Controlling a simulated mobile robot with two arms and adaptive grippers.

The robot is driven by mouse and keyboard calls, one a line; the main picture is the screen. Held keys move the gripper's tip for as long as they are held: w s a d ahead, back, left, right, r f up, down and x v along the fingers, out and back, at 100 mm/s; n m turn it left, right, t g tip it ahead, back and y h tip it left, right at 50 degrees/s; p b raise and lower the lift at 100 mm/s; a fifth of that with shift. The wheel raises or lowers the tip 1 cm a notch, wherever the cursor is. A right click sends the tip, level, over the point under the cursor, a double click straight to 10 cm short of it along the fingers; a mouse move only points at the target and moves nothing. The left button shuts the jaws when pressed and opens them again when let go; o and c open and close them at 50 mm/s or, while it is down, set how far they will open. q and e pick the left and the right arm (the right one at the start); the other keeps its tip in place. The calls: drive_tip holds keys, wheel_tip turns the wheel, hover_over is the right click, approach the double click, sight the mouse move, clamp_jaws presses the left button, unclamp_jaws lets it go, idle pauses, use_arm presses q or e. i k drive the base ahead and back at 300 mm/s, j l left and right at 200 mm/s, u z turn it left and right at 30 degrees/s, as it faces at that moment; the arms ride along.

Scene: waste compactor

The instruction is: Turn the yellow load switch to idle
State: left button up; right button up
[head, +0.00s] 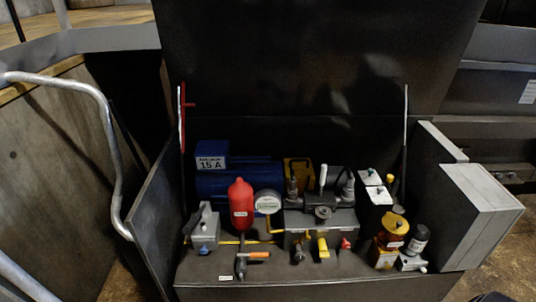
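A small yellow handle (323,247), which looks like the yellow load switch, sits on the front of a grey valve block (308,220) in the open machine box. It points down and slightly forward; its position marking is too small to read. A grey lever (298,254) is to its left and a small red knob (346,243) to its right. Neither of my grippers can be made out in the head view. A dark shape (490,297) at the bottom right edge is too cut off to identify.
A red bottle (241,203), an orange-handled valve (258,255) and a gauge (268,202) stand left of the block. A yellow-and-red part (394,228) stands right. Side panels and the raised lid (310,60) enclose the box; its front is clear.

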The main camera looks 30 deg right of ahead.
sight(323, 252)
drive_tip(key=z, duration=1.25)
